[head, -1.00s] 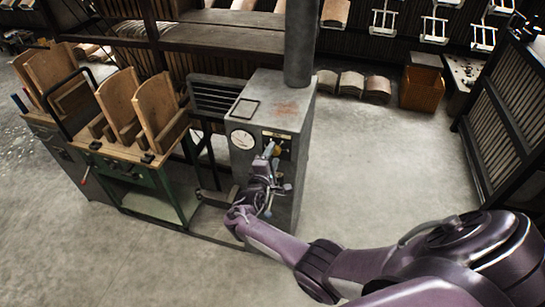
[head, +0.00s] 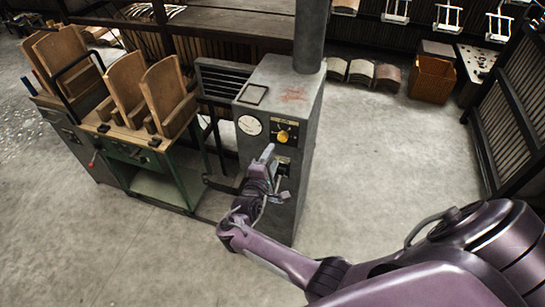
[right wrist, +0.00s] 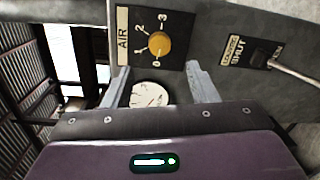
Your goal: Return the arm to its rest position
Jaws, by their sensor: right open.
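My right gripper (head: 268,152) is in front of the grey metal cabinet (head: 262,160), just below the yellow knob (head: 283,136) in the head view. In the right wrist view its two fingers (right wrist: 162,85) are apart with nothing between them. The yellow knob (right wrist: 159,43) sits on a black AIR plate marked with numbers, beyond the fingertips and clear of them. My right arm reaches in from the lower right of the head view. My left gripper does not show.
A round white gauge (head: 249,125) is on the cabinet, and a lever (right wrist: 295,69) beside a SHUT label shows in the right wrist view. A green-framed bench (head: 150,160) with wooden pieces stands to the left. Open floor lies right of the cabinet.

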